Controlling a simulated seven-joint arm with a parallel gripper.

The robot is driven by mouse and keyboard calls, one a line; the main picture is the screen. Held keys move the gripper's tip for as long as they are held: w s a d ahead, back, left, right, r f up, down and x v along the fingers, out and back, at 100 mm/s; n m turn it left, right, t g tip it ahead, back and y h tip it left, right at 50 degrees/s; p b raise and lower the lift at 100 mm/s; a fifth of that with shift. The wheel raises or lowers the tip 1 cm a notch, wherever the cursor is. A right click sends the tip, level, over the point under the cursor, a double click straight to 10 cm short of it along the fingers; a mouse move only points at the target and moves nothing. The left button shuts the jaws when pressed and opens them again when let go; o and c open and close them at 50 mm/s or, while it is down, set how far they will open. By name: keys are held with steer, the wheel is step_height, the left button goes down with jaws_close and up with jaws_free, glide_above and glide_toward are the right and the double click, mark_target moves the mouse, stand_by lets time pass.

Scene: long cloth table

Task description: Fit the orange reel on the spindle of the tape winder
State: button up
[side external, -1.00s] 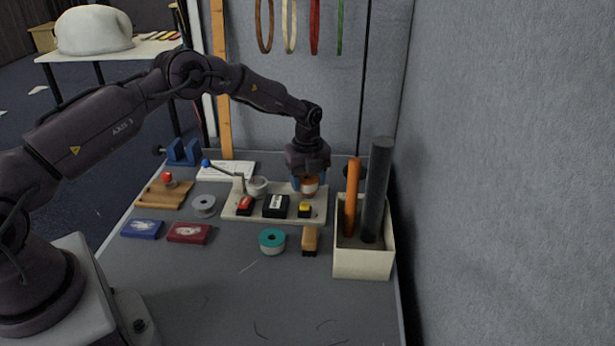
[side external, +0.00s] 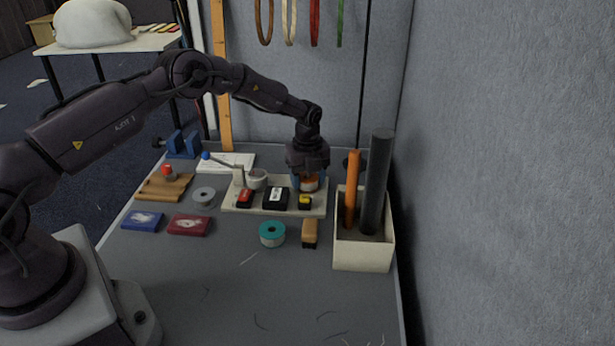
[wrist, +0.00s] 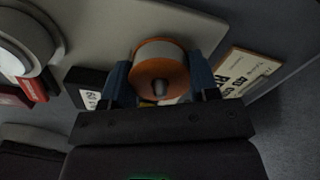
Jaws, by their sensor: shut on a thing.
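The orange reel (side external: 309,185), orange with a white band, is between the fingers of my gripper (side external: 309,178) at the right end of the tape winder (side external: 232,207). In the wrist view the blue fingers of my gripper (wrist: 159,82) are shut on both sides of the orange reel (wrist: 159,69).
A cream bin (side external: 362,253) with an orange rod and a dark rod stands close to the right. A teal reel (side external: 272,234), a tan-topped block (side external: 310,233) and a grey reel (side external: 203,196) lie near the winder. The front table is mostly clear.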

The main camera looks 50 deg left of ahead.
steer(key=o, duration=1)
step_height(320, 180, up, 13)
